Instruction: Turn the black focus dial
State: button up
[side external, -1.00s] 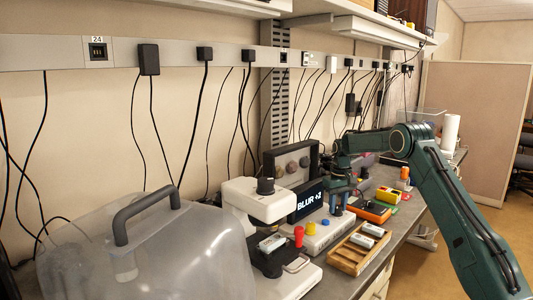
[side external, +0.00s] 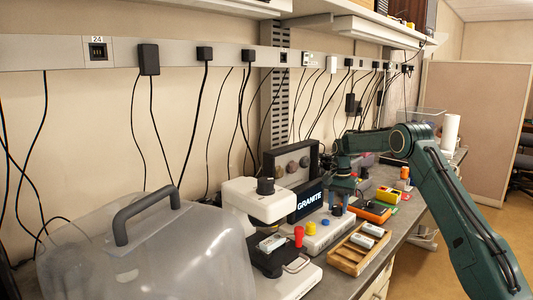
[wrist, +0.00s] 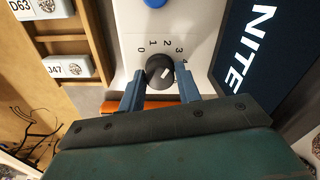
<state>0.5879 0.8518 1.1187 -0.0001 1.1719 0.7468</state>
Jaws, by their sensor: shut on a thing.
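The black focus dial (wrist: 158,66) sits on the white control box (wrist: 124,22), with numbers 0 to 4 around it. Its white pointer mark is turned toward the higher numbers, around 3 to 4. My gripper (wrist: 159,80) is shut on the dial, one blue finger on each side. In the side view my gripper (side external: 342,198) reaches down at the box's far end and the dial cannot be made out. The dark screen (side external: 309,200) behind the box reads GRANITE.
Red (side external: 299,232), yellow (side external: 311,228) and blue knobs (side external: 337,211) stand nearby. A white microscope (side external: 240,200) is to the left. A wooden tray (side external: 345,262) with labelled slide boxes lies in front. Orange and yellow devices (side external: 388,195) lie beyond my gripper.

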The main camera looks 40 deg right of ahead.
aim_at(337, 206)
jog(key=shift+r+m, duration=0.1)
jog(key=shift+m, duration=1.1)
jog(key=o, duration=1)
jog(key=shift+c, duration=0.2)
notch_tip(337, 206, up, 14)
jog(key=shift+a, duration=0.1)
